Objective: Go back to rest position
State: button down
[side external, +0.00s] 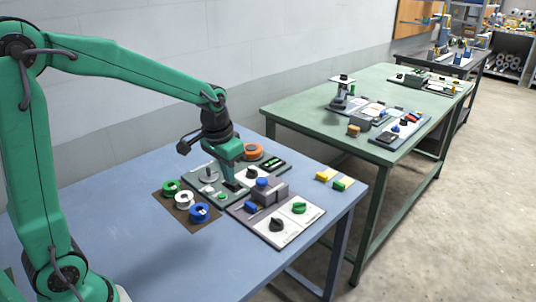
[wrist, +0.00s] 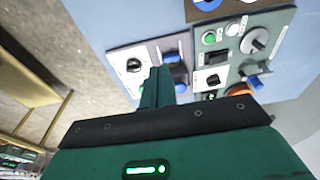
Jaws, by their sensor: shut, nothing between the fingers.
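My gripper (side external: 231,182) points down over the control panels on the blue table, its green fingers together and empty.
Green, white and blue spools (side external: 184,199) lie on a brown mat left of my gripper. A grey block with blue parts (side external: 270,190) stands close on the right. Yellow and green blocks (side external: 331,180) lie further right. The blue table's front (side external: 150,255) is clear.

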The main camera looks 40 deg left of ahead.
jog(key=s+d+r+t, duration=0.1)
jog(key=s+r, duration=0.3)
jog(key=s, duration=0.4)
jog(key=s+d+r+t, duration=0.1)
jog(key=s+r, duration=0.3)
jog(key=s, duration=0.5)
jog(key=shift+s+d+t, duration=0.2)
jog(key=shift+d+t, duration=0.15)
jog(key=shift+t, duration=0.55)
